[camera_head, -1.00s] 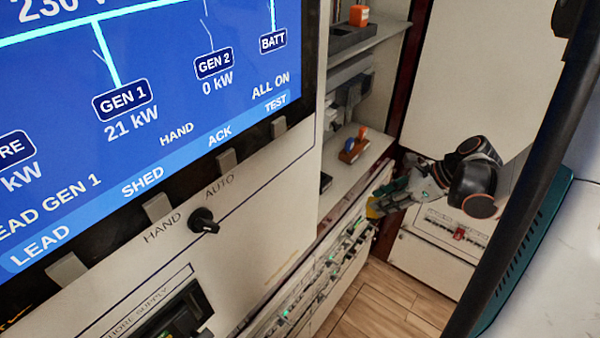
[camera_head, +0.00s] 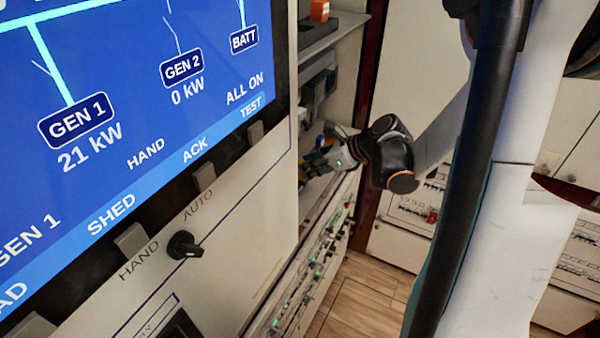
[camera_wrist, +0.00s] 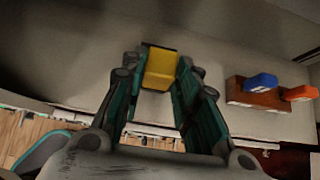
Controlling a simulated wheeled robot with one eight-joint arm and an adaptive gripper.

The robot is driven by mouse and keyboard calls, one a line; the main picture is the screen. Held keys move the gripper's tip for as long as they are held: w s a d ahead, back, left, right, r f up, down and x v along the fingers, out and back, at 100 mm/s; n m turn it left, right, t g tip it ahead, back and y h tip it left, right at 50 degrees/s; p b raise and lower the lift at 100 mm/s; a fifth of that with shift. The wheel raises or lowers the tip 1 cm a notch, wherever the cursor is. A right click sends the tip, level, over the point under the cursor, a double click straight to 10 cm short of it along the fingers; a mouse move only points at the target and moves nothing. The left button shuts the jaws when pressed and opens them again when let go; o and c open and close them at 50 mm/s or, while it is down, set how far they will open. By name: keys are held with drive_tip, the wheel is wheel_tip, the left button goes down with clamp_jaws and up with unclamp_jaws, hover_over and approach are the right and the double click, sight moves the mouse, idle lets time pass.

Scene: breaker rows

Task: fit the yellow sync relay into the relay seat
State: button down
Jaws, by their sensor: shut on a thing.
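The yellow sync relay (camera_wrist: 160,70) is held between the two teal fingers of my gripper (camera_wrist: 158,78) in the wrist view. The fingers are shut on its sides, and its far end reaches toward a pale flat surface. In the head view my gripper (camera_head: 318,158) is inside the shelf recess beyond the big screen, just above the lower shelf. The relay is too small and too covered there to make out clearly. I cannot pick out the relay seat in either view.
A brown block (camera_wrist: 240,97) bearing a blue piece (camera_wrist: 261,82) and an orange piece (camera_wrist: 298,93) lies right of the fingers in the wrist view. The screen panel (camera_head: 215,230) stands left of my arm. Breaker rows (camera_head: 320,245) run below the shelf. An orange item (camera_head: 319,10) sits on the upper shelf.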

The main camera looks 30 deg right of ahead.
sight(301, 161)
drive_tip(key=shift+w+a, duration=0.45)
drive_tip(key=shift+w, duration=0.2)
drive_tip(key=shift+w+a, duration=0.4)
drive_tip(key=shift+w, duration=0.25)
wheel_tip(301, 161, down, 4)
drive_tip(key=shift+w+r+b, duration=0.1)
drive_tip(key=shift+r+b, duration=0.05)
drive_tip(key=shift+b, duration=0.8)
drive_tip(key=shift+a+r, duration=0.1)
drive_tip(key=c, duration=1.2)
unclamp_jaws()
drive_tip(key=p+v, duration=0.3)
drive_tip(key=v, duration=0.9)
